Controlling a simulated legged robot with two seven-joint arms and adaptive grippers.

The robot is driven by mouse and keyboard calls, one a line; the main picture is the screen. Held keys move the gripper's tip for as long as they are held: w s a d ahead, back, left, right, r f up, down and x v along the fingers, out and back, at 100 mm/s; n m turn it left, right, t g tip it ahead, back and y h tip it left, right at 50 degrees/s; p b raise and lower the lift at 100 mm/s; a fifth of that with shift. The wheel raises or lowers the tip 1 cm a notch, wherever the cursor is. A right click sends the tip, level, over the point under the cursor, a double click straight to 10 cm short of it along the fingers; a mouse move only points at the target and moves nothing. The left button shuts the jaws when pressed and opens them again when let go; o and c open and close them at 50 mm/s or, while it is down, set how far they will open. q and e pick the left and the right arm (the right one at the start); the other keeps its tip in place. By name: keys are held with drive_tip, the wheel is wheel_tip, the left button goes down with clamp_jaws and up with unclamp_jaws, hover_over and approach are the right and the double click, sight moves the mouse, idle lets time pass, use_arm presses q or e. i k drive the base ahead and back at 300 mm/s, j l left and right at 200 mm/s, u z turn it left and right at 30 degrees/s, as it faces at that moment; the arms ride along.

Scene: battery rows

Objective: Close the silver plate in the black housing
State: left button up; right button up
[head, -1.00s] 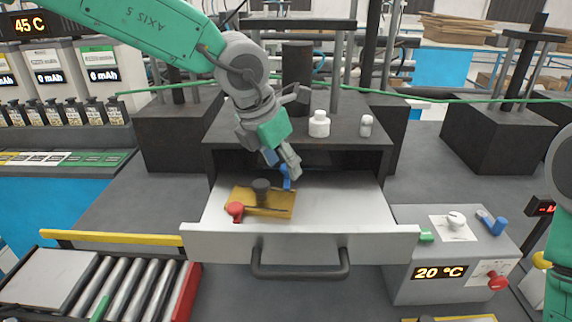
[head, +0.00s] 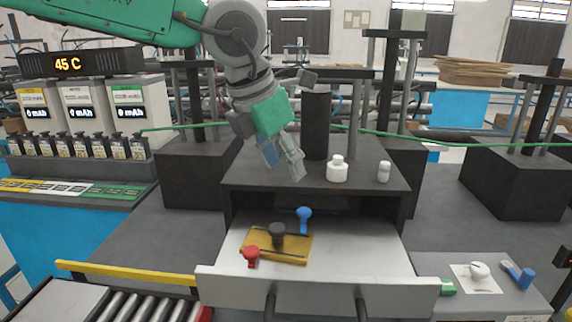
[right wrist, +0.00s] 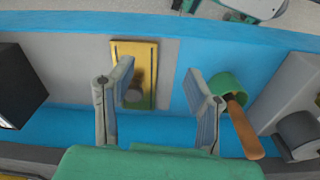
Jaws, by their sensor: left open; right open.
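The silver plate (head: 340,265) is pulled out of the black housing (head: 315,180) like a drawer, its front panel and dark handle at the bottom of the head view. On it lie a yellow plate with a black knob (head: 277,236), a red-knobbed piece (head: 251,256) and a blue-knobbed piece (head: 304,215). My left gripper (head: 285,172) is open and empty, above the front edge of the housing top. My right gripper (right wrist: 155,112) shows only in the right wrist view. It is open, with nothing between its fingers, above a yellow plate (right wrist: 148,68) on a grey surface.
A white bottle (head: 337,170) and a smaller white vial (head: 384,172) stand on the housing top near its black cylinder (head: 316,125). A roller conveyor with a yellow rail (head: 125,272) lies at lower left.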

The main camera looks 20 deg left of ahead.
sight(360, 266)
drive_tip(key=k, duration=1)
